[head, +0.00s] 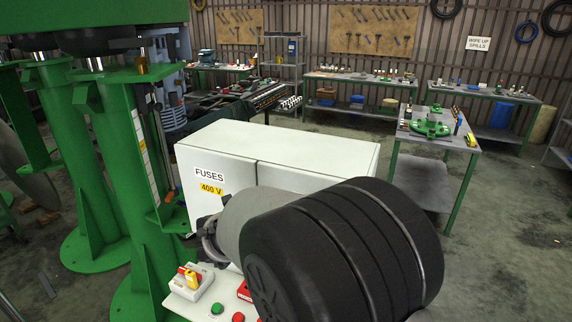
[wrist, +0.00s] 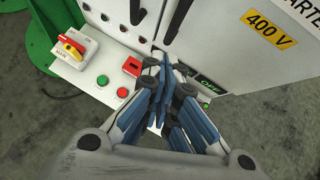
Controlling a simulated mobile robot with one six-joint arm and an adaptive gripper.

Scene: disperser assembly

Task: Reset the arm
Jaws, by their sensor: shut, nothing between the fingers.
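My gripper (wrist: 163,68) is in the wrist view with its blue-grey fingers together and nothing between them. It is over the right part of a white control panel (wrist: 78,70), in front of the cabinet; whether it touches anything I cannot tell. The panel carries a red and yellow main switch (wrist: 72,44), a green button (wrist: 102,80), a red button (wrist: 122,92) and a red switch (wrist: 132,66). The fingers hide part of the panel. In the head view my own grey and black arm fills the lower middle, and the gripper's fingers cannot be made out.
A white fuse cabinet (head: 300,145) marked 400 V stands right behind my arm. A green machine (head: 145,235) with columns stands at the left. A green-legged table (head: 450,140) with parts is at the right. Open floor (head: 510,220) lies on the right.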

